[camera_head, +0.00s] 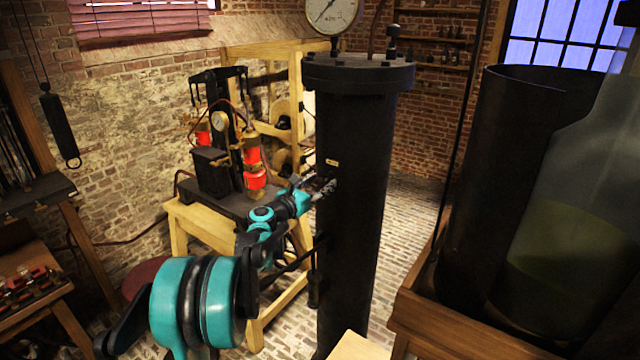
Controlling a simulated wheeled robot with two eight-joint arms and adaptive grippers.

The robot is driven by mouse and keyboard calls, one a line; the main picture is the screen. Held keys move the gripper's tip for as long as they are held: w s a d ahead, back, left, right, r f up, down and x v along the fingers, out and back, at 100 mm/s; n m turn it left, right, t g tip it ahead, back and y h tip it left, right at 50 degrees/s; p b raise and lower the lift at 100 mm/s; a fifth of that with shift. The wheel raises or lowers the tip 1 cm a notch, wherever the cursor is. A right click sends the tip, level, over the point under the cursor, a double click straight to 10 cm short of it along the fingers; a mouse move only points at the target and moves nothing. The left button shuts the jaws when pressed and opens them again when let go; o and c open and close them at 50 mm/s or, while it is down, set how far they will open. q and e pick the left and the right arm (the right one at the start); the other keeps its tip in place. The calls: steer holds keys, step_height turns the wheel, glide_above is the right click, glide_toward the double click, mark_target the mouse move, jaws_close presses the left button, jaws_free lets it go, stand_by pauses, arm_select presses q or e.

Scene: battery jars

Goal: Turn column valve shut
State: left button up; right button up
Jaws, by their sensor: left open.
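The black column (352,230) stands upright in the middle, with a flanged cap and a small brass plate on its side. A white round gauge (332,12) sits on top, and a small dark knobbed fitting (392,42) rises from the cap's right side. I cannot tell for sure which fitting is the valve. My left arm, teal and black, reaches in from the lower left. My left gripper (322,187) is open at the column's left side, just below the brass plate. What lies between its fingers is too small and dark to tell. My right gripper is out of view.
A wooden stand (190,215) with a black apparatus and red cylinders is behind my left arm. A large dark cylinder (520,130) and a glass jar (585,230) with greenish liquid stand in a wooden tray (440,322) at right. A bench with small parts is at far left.

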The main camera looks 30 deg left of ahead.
arm_select(q)
steer(key=c, duration=1.1)
steer(key=shift+m, duration=0.3)
steer(key=shift+c, duration=0.2)
steer(key=m+b, duration=0.1)
steer(key=m, duration=0.2)
steer(key=shift+f+m, duration=0.1)
steer(key=shift+m, duration=0.2)
steer(key=m+b, duration=0.1)
steer(key=m, duration=0.3)
steer(key=shift+d+m, duration=0.1)
steer(key=shift+m, duration=0.2)
steer(key=m+b, duration=0.1)
steer(key=m, duration=0.3)
steer(key=shift+d+f, duration=0.1)
steer(key=shift+f, duration=0.05)
steer(key=m, duration=0.5)
steer(key=shift+b, duration=0.3)
steer(key=shift+f+m, duration=0.1)
steer(key=shift+m, duration=0.2)
